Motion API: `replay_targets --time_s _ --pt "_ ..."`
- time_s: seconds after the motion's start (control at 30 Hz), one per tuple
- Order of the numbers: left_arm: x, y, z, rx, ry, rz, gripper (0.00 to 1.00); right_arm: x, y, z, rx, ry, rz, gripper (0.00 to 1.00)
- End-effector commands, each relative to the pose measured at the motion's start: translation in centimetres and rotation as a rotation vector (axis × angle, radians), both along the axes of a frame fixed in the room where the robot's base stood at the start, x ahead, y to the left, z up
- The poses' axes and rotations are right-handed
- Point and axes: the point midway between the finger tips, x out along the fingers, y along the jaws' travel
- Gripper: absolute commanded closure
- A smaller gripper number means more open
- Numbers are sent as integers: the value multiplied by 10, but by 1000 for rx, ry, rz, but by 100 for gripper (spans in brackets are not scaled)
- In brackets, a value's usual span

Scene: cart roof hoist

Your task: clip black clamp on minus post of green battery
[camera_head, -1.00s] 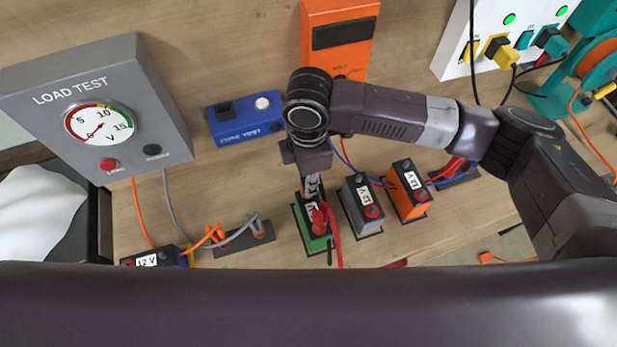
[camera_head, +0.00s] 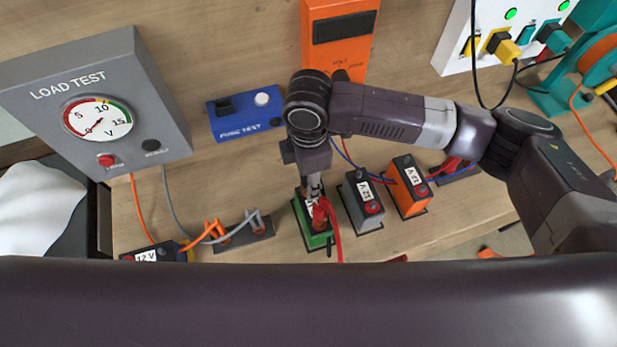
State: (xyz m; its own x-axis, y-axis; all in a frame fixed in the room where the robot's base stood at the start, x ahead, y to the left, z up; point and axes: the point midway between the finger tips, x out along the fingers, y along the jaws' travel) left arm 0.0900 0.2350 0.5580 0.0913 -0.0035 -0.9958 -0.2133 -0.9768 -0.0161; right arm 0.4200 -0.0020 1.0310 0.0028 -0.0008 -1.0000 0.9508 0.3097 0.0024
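The green battery (camera_head: 316,240) stands at the bench's front edge, left of a grey battery. A red clamp (camera_head: 321,213) with a red lead is at its top, near the front. My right gripper (camera_head: 316,190) points down at the back of the green battery's top. Its fingers are small and overlap the battery, so I cannot tell whether they are open or what they hold. I cannot make out the black clamp or the minus post; the gripper and red clamp cover that area. A small black tip (camera_head: 328,245) shows at the battery's front. My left gripper is out of view.
The grey battery (camera_head: 361,204) and an orange battery (camera_head: 410,188) stand close on the right. A holder (camera_head: 246,236) with orange and grey clamps lies left. The blue fuse tester (camera_head: 246,115) and orange meter (camera_head: 340,40) stand behind. My dark arm link spans the front.

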Motion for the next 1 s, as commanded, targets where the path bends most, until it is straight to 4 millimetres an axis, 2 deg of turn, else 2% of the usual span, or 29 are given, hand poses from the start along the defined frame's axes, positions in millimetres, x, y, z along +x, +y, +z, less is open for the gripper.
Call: replay_targets --time_s 0.17,0.27,0.7,0.83,1.0 --pt "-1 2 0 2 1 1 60 0 0 4 0 -1 0 64" --pt "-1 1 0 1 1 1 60 1 1 15 3 -2 0 64" --pt "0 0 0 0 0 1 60 1 1 102 1 -3 1 64" --pt "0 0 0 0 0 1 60 0 0 115 1 -2 0 64" --pt "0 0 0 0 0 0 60 0 0 120 0 0 0 64"
